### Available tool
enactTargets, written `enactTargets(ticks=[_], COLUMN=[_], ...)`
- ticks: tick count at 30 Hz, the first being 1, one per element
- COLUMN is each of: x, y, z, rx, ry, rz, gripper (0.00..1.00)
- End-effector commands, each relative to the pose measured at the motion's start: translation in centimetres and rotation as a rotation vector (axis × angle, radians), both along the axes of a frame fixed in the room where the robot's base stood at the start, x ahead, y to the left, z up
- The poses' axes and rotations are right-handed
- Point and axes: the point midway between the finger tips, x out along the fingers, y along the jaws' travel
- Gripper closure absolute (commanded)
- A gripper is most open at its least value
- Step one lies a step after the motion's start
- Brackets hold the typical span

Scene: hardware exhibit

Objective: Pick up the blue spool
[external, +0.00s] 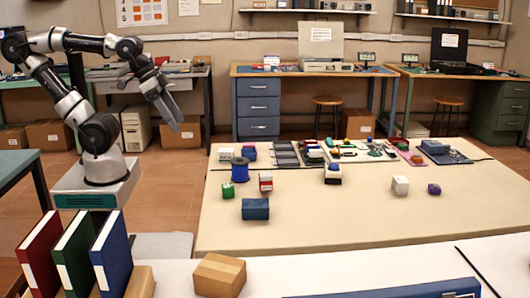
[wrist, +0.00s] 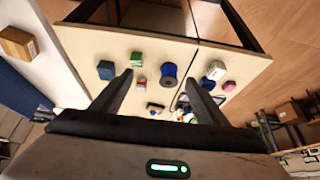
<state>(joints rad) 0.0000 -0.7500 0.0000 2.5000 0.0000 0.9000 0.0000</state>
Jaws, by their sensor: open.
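My gripper (external: 176,115) is raised in the air left of the table, pointing down and to the right. It is open and empty, apart from the spool. In the wrist view, my gripper's (wrist: 159,77) dark fingers are spread wide.
A green block (external: 228,190), a red and white box (external: 266,182) and a dark blue box (external: 255,209) stand near the spool. A white box (external: 401,185) and a purple block (external: 434,189) are farther right. Upright binders (external: 76,252) and a cardboard box (external: 219,275) occupy the near surface.

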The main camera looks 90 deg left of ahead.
Motion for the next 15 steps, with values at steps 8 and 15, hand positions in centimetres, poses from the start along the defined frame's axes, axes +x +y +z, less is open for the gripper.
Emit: enactTargets(ticks=[8, 15], x=[4.4, 11.1], y=[1.0, 3.6], z=[0.5, -1.9], rx=[0.02, 0.011], ry=[0.046, 0.094], rz=[-0.003, -0.014], gripper=[0.32, 0.32])
